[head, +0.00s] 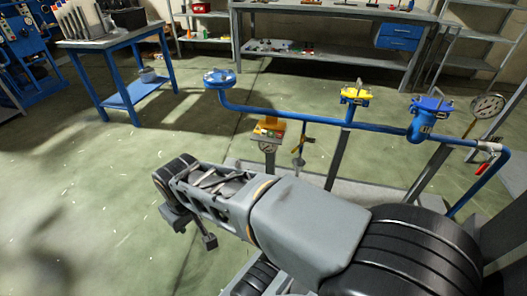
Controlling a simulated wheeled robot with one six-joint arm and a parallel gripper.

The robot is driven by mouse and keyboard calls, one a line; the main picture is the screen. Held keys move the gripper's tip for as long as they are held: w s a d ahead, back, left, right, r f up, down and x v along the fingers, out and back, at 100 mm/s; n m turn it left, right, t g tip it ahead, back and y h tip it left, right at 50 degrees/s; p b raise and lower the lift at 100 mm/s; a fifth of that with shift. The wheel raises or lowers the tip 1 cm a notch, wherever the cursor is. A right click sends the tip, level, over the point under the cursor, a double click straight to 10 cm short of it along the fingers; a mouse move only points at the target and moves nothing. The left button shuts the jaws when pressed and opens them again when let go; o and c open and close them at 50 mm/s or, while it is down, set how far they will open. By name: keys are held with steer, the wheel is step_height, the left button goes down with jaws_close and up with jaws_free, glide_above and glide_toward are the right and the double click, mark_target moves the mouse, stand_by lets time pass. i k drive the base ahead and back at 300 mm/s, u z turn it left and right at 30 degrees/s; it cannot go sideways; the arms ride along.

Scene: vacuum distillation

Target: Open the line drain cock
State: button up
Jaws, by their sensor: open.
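A blue pipe line (290,117) runs across the middle right. A thin branch with a small cock and yellowish lever (308,139) hangs below it. A red-handled valve (484,168) sits on the descending pipe at the right. No label shows which one is the line drain cock; the hanging branch looks like a drain. My gripper (194,229) points down at the left end of my arm, with its two fingers apart. It is empty, over bare floor, left of and nearer than the hanging cock, and touches neither valve.
A yellow-topped valve (355,94), a blue valve (430,105) and a round gauge (488,105) stand along the pipe. An orange-topped device with a dial (268,130) stands near the branch. A blue table (112,40) is behind left. The left floor is clear.

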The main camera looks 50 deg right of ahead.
mark_target(298, 147)
steer(key=u, duration=0.85)
steer(key=i, duration=0.85)
steer(key=z, duration=2.75)
steer(key=i, duration=0.45)
steer(key=z, duration=0.05)
